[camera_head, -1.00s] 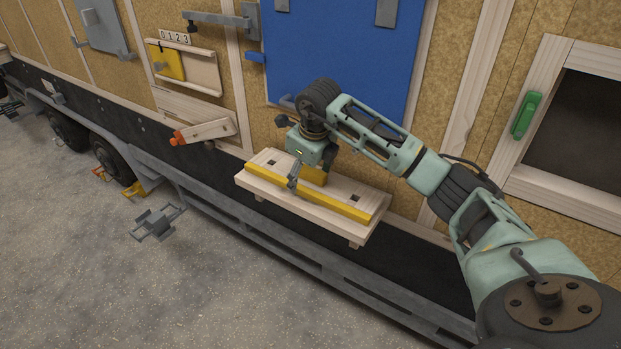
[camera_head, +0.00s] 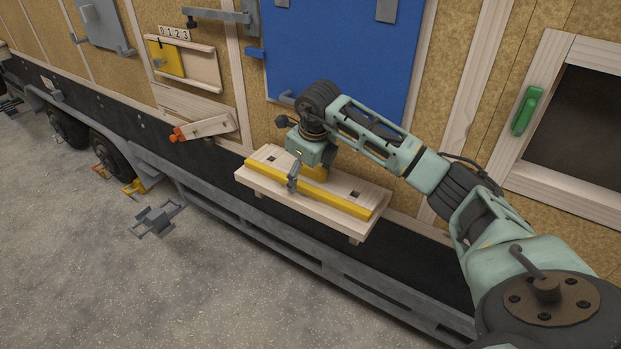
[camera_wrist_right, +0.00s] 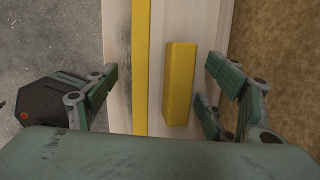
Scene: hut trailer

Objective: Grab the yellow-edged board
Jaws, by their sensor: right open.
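The yellow-edged board (camera_head: 338,184) is a pale wooden shelf low on the trailer wall, with a yellow strip (camera_head: 340,204) along its front and a square hole near each end. A yellow block (camera_head: 315,173) stands on it behind the strip, partly hidden by my gripper. My right gripper (camera_head: 300,180) is open and empty over the board's middle. In the right wrist view, the fingers of the gripper (camera_wrist_right: 163,72) are spread on either side of the strip and block (camera_wrist_right: 180,84), one near the board's front edge, the other toward the wall. I cannot tell whether they touch the board. My left gripper is not in view.
A blue panel (camera_head: 335,50) is on the wall above the board. A framed window with a green handle (camera_head: 527,110) is to the right. A wooden lever with an orange end (camera_head: 178,135) is to the left. The grey ground in front (camera_head: 150,290) is mostly clear.

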